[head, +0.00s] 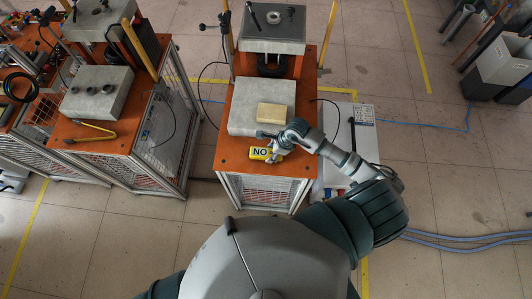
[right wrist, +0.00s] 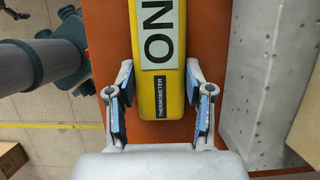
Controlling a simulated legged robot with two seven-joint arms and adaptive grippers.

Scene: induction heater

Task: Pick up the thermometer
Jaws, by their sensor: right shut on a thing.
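The thermometer (head: 260,154) is a yellow, block-shaped device with a white label on the orange table, near its front edge. In the right wrist view the thermometer (right wrist: 160,85) runs up between my fingers, with a black "THERMOMETER" label on its near end. My right gripper (head: 272,148) reaches it from the right. My left gripper is not in view.
The orange table (head: 228,160) carries a grey block (head: 243,120) with a tan block (head: 271,114) on top, just behind the thermometer. A similar workstation (head: 98,100) stands to the left. A white panel (head: 362,140) is at the right.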

